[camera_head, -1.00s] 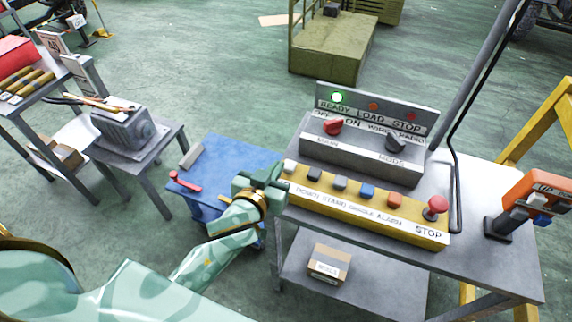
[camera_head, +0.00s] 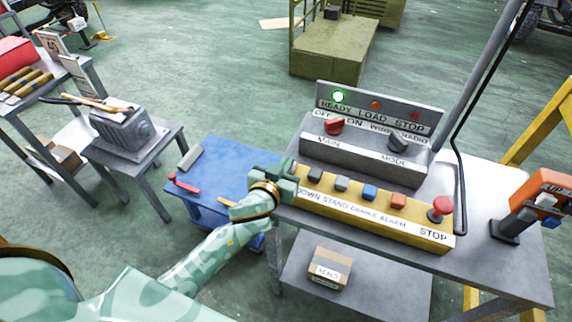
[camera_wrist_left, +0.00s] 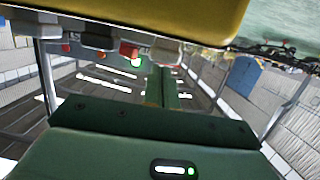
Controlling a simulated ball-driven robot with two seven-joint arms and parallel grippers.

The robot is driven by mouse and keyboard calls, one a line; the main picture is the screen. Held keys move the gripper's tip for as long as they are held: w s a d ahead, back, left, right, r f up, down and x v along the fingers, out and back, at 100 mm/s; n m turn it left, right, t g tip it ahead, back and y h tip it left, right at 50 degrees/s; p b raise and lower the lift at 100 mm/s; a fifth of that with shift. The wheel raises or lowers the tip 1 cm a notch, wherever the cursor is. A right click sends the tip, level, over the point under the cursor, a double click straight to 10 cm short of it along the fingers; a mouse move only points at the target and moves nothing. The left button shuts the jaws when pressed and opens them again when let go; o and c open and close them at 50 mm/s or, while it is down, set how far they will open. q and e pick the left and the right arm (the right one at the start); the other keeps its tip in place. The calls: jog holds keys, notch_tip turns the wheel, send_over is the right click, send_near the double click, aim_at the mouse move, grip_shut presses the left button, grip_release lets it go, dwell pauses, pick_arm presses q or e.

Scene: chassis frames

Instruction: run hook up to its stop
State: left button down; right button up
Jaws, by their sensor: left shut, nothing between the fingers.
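The yellow button box (camera_head: 375,222) lies along the front of the grey bench, with several coloured buttons and a red mushroom STOP button (camera_head: 440,207) at its right end. My left gripper (camera_head: 290,181) is shut and empty at the box's left end, covering the leftmost button there. In the left wrist view the shut fingers (camera_wrist_left: 165,88) point at a pale button (camera_wrist_left: 152,50) on the box; contact cannot be told. The panel (camera_head: 375,108) behind has a lit green READY lamp (camera_head: 338,96), a red MAIN knob and a dark MODE knob. No hook is in view. My right gripper is not in view.
An orange pendant (camera_head: 537,192) marked UP stands at the bench's right. A grey pole and black cable rise behind the box. A blue cart (camera_head: 222,165) stands left of the bench. A cardboard box (camera_head: 330,268) sits on the lower shelf.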

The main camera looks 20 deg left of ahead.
pick_arm(q)
notch_tip(320, 180, down, 3)
jog(key=shift+s+r+b, duration=0.1)
jog(key=shift+r+b, duration=0.05)
jog(key=shift+b, duration=0.65)
jog(key=shift+s+r, duration=0.1)
jog(key=shift+s, duration=0.15)
dwell(0.8)
dwell(2.6)
jog(key=shift+s, duration=0.55)
jog(key=r+p+v, duration=0.1)
jog(key=v, duration=1.4)
jog(key=shift+w, duration=0.15)
